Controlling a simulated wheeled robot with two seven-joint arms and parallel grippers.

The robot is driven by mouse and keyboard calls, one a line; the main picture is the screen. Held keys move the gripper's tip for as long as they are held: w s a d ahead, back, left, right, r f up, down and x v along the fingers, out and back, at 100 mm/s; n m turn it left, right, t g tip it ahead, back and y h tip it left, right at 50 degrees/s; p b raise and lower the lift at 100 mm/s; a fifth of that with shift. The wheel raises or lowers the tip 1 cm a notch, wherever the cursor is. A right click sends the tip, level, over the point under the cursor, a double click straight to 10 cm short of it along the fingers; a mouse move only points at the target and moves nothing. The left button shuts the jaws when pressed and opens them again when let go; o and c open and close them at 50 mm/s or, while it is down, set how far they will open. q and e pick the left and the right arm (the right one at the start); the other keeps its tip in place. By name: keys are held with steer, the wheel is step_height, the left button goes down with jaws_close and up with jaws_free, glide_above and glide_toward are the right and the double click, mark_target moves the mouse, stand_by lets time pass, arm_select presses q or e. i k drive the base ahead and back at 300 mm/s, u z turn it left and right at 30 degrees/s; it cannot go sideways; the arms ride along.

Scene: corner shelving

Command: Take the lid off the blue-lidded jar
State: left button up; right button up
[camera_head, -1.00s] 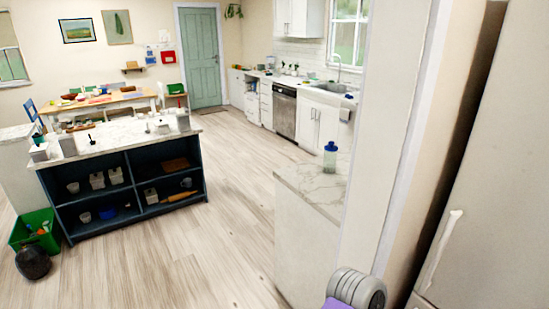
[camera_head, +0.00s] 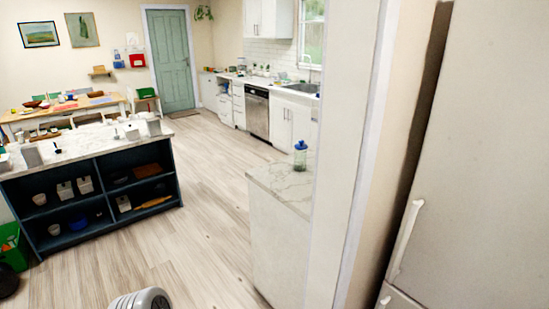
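The blue-lidded jar (camera_head: 300,157) stands upright on the marble-patterned counter (camera_head: 283,184) right of the middle. Its body looks clear or pale, and its blue lid (camera_head: 300,145) sits on top. Nothing touches the jar, and it is some way off from me. Neither gripper shows; only a grey rounded part of mine shows at the bottom edge.
A dark blue shelf island (camera_head: 95,193) with a marble top stands at the left, with bowls and canisters in it. A white wall end and the fridge (camera_head: 470,170) fill the right side. The wooden floor (camera_head: 205,235) between island and counter is clear.

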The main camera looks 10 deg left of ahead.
mark_target(300, 145)
steer(key=u, duration=1.35)
steer(key=i, duration=3.6)
steer(key=z, duration=2.25)
